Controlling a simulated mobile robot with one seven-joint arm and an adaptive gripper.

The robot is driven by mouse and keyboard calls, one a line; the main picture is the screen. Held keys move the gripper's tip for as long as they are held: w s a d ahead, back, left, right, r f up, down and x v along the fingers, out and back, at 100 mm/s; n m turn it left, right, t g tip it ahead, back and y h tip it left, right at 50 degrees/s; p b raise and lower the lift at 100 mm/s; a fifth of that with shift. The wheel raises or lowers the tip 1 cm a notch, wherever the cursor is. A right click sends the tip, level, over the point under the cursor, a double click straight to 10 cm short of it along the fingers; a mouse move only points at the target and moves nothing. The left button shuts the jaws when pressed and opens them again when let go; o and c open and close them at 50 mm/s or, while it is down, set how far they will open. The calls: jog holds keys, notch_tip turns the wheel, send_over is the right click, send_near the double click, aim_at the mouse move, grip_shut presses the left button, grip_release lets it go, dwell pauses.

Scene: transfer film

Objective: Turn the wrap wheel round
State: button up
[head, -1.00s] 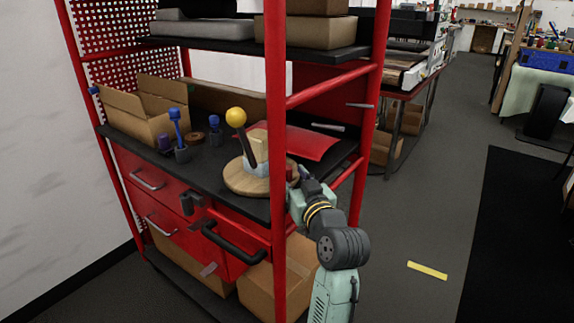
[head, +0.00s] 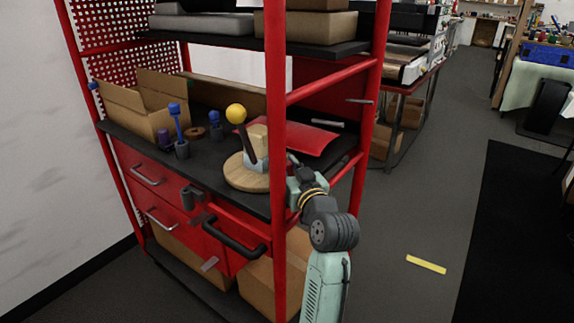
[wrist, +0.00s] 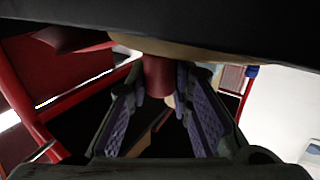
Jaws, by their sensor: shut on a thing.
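The wrap wheel (head: 240,179) is a round pale wooden disc on the black shelf top of a red rack. It bears a lever with a yellow ball (head: 236,114), a grey fitting and a pale block (head: 258,139). My gripper (head: 292,172) is at the disc's right side, partly hidden by the red post. In the wrist view, a red peg (wrist: 158,76) stands out from the disc (wrist: 195,52). My gripper (wrist: 160,95) has its purple-padded fingers on both sides of the peg and is shut on it. The wheel's right side is hidden in the head view.
A red rack post (head: 277,120) stands close in front of the wheel. A red sheet (head: 300,137) lies behind it. Blue-topped tools (head: 175,120) and an open cardboard box (head: 140,108) are on the left. A black drawer handle (head: 235,240) sticks out below.

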grip_shut()
jog(key=shift+w+d+y+b, duration=0.1)
jog(key=shift+d+y+b, duration=0.05)
jog(key=shift+y+b, duration=0.15)
jog(key=shift+w+d+f+n+g+y+b, duration=0.1)
jog(key=shift+w+d+n+g+y+b, duration=0.1)
jog(key=shift+w+n+g+y+b, duration=0.3)
jog(key=shift+w+d+n+g+y+b, duration=0.15)
jog(key=shift+n+g+y+b, duration=0.15)
jog(key=shift+n+y+b, duration=0.4)
jog(key=shift+w+d+n+g+y+b, duration=0.15)
jog(key=shift+w+n+g+y+b, duration=0.35)
jog(key=shift+n+g+y+b, duration=0.35)
jog(key=shift+w+d+n+g+y+b, duration=0.1)
jog(key=shift+w+n+g+y+b, duration=0.45)
jog(key=shift+y, duration=0.5)
jog(key=shift+w+n+g+y+b, duration=0.4)
jog(key=shift+n+g+y, duration=0.2)
jog(key=shift+g, duration=0.2)
jog(key=shift+w+n+g+y+b, duration=0.4)
jog(key=shift+n+g+y, duration=0.15)
jog(key=shift+g, duration=0.25)
jog(key=shift+w+a+b, duration=0.15)
jog(key=shift+w+b, duration=0.4)
jog(key=shift+w, duration=0.15)
jog(key=shift+w+a+b, duration=0.15)
jog(key=shift+w+b, duration=0.4)
jog(key=shift+w, duration=0.3)
